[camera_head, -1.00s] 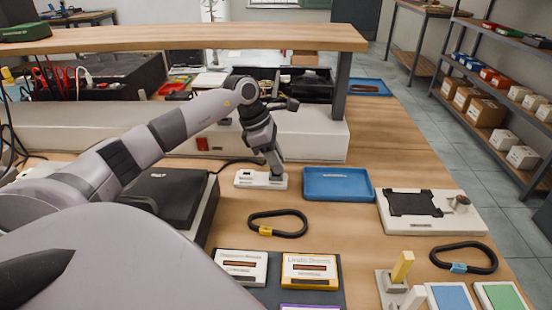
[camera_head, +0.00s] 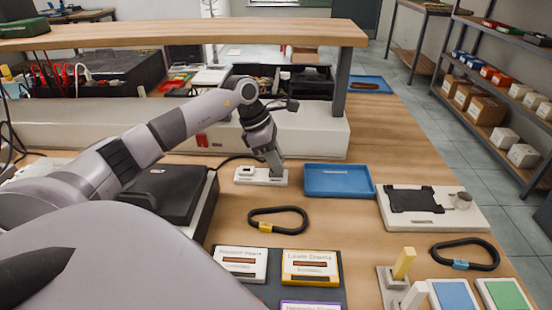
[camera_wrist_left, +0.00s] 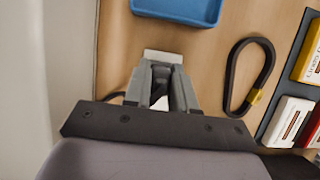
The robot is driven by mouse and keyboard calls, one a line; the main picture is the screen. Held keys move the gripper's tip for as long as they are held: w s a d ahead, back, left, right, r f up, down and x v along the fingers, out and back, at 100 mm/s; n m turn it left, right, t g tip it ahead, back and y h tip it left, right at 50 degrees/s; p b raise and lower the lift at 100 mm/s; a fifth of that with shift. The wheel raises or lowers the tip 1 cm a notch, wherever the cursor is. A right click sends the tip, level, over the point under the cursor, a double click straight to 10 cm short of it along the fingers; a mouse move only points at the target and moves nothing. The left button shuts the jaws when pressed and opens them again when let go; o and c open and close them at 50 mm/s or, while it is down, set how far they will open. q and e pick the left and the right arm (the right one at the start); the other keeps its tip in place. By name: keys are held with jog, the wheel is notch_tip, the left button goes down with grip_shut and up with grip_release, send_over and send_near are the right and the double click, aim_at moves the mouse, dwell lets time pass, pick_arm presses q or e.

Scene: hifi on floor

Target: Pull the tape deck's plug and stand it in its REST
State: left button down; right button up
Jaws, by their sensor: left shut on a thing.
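My left gripper (camera_head: 274,174) points down at the right end of a small white block (camera_head: 246,177) on the bench. It is shut on what seems to be the plug, which the fingers mostly hide. A black cable (camera_head: 229,162) runs from beside the dark tape deck (camera_head: 165,190) towards the gripper. In the left wrist view the fingers (camera_wrist_left: 160,72) are close together over a pale end of the block (camera_wrist_left: 163,56). I cannot tell whether the plug is seated in the block. The REST marking is not readable. My right gripper is not in view.
A blue tray (camera_head: 338,193) lies just right of the block. A black cable loop (camera_head: 278,226) and cassettes (camera_head: 310,268) lie in front. A white unit with a black plate (camera_head: 432,221) stands at right. A raised wooden shelf (camera_head: 190,37) crosses behind my arm.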

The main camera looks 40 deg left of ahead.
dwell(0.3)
pick_arm(q)
jog(key=c, duration=0.8)
grip_release()
jog(key=shift+c, duration=0.2)
jog(key=w+d+p+v, duration=0.1)
jog(key=p+v, duration=0.3)
jog(key=v, duration=0.7)
jog(key=shift+r, duration=0.8)
jog(key=shift+d, duration=0.15)
